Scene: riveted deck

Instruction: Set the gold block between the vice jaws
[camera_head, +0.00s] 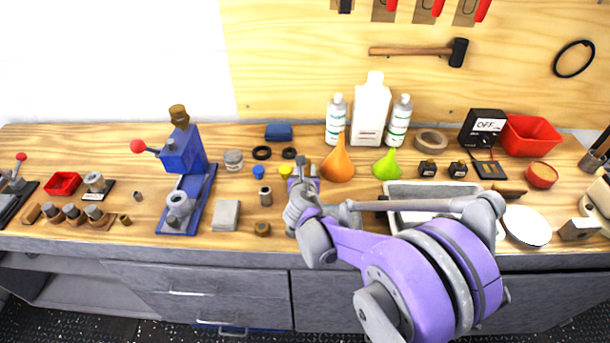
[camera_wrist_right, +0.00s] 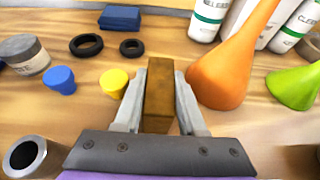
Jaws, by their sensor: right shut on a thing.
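The gold block (camera_wrist_right: 158,88) stands upright between the two fingers of my right gripper (camera_wrist_right: 160,100) in the right wrist view. The fingers are shut on its sides. In the head view my right gripper (camera_head: 302,178) is over the middle of the bench, left of the orange funnel (camera_head: 338,163); the block is mostly hidden there by the gripper. I cannot make out the vice jaws with certainty in either view. My left gripper is not in view.
A blue press (camera_head: 183,157) stands left of my gripper. A blue cup (camera_wrist_right: 60,80) and a yellow cup (camera_wrist_right: 113,83) are close left of the fingers. A metal tube (camera_wrist_right: 26,156) stands nearer. A grey tray (camera_head: 395,215) lies to the right. White bottles (camera_head: 371,108) stand behind.

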